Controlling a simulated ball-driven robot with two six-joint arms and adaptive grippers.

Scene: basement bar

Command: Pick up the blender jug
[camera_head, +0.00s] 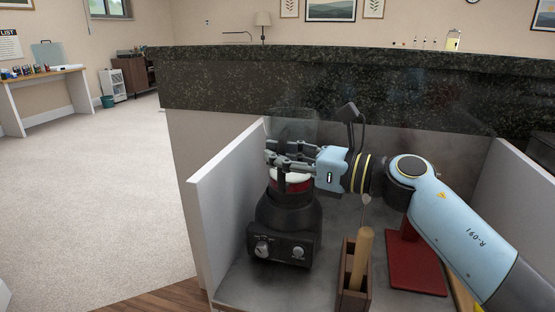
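The blender stands in an open-topped bay of the counter, with a black base (287,222) and two knobs on its front. Its clear blender jug (296,122) rises above the base and is faint against the dark counter. A red and white band (291,186) shows at the jug's bottom. My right gripper (274,152) reaches in from the right at the jug's lower part, its dark fingers level and overlapping the jug. I cannot tell whether the fingers press on it. The jug appears to sit upright on the base. My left gripper is out of view.
A wooden holder (354,280) with a wooden-handled utensil (362,255) stands right of the blender. A red stand (413,264) is farther right. White side panels (225,190) flank the bay, and a dark stone countertop (400,85) runs behind. Open carpet lies left.

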